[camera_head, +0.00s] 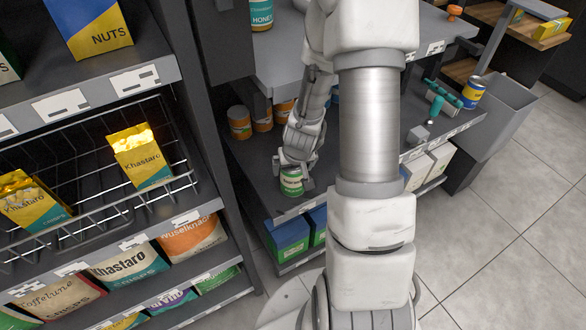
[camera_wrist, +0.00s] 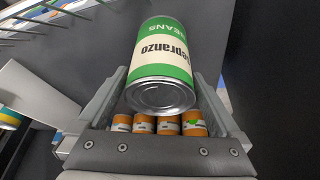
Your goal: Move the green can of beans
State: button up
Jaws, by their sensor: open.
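The green can of beans (camera_head: 291,181) stands on a dark grey shelf (camera_head: 262,184), near its front edge. It has a green and cream label. In the wrist view the can (camera_wrist: 164,62) fills the upper middle, its metal end towards the camera. My gripper (camera_head: 293,184) is at the can with its fingers apart, one on each side. In the wrist view the can's near end lies between or just beyond the fingertips; I cannot tell whether either finger touches it. My arm hides part of the shelf to the right of the can.
Several orange-brown jars (camera_head: 239,122) stand behind, at the back of the shelf. Green boxes (camera_head: 288,239) sit below. A wire basket rack (camera_head: 95,165) with crisp bags is at the left. A grey block (camera_head: 418,134) and a blue-yellow can (camera_head: 473,93) are on the right.

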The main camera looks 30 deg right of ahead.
jog(key=c, duration=1.4)
jog(key=o, duration=1.4)
jog(key=shift+r, duration=0.15)
jog(key=p+v, duration=0.7)
jog(key=v, duration=1)
